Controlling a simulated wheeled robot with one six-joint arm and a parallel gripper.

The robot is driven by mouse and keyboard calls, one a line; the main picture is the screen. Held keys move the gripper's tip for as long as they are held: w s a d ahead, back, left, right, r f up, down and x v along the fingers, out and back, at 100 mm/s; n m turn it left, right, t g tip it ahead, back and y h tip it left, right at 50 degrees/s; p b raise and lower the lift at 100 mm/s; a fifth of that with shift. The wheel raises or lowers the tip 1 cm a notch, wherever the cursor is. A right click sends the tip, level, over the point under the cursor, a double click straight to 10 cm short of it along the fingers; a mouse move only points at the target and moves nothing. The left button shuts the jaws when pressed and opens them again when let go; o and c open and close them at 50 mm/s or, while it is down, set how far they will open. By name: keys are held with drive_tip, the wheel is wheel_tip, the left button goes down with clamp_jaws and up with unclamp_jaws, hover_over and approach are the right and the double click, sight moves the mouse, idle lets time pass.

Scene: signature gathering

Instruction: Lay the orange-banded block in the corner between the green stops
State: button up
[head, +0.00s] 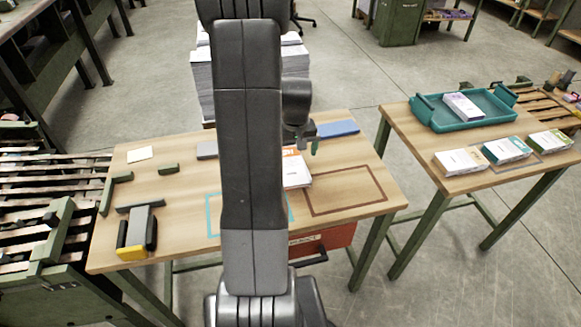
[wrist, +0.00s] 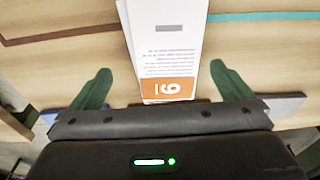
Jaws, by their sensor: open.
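The orange-banded block (head: 297,172) is a white block of pages lying on the wooden table, partly hidden behind my arm in the head view. In the wrist view the block (wrist: 165,40) shows its orange band (wrist: 168,88), with a printed numeral, at the end nearest my gripper. My gripper (wrist: 156,84) is open, with one green finger on each side of the block's banded end and gaps on both sides. In the head view one green finger (head: 315,148) shows beside my arm. Green stops (head: 122,178) (head: 105,197) form a corner at the table's left; another green piece (head: 168,168) lies nearby.
A grey and yellow device (head: 138,232) stands at the front left. Cyan (head: 211,215) and brown (head: 372,180) outlines mark the table. A blue pad (head: 338,128) lies at the back. Paper stacks (head: 203,80) stand behind. The right table holds a teal tray (head: 430,118) and several blocks.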

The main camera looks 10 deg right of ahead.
sight(291, 163)
drive_tip(key=shift+w+a+f, duration=0.1)
drive_tip(key=shift+w+f, duration=0.05)
drive_tip(key=shift+f, duration=0.75)
drive_tip(key=shift+w+a+f, duration=0.1)
drive_tip(key=shift+a+f, duration=0.05)
drive_tip(key=shift+f, duration=0.75)
drive_tip(key=shift+w+a+f, duration=0.1)
drive_tip(key=shift+w+f, duration=0.05)
drive_tip(key=shift+f, duration=0.75)
drive_tip(key=shift+r, duration=0.1)
drive_tip(key=c, duration=1.3)
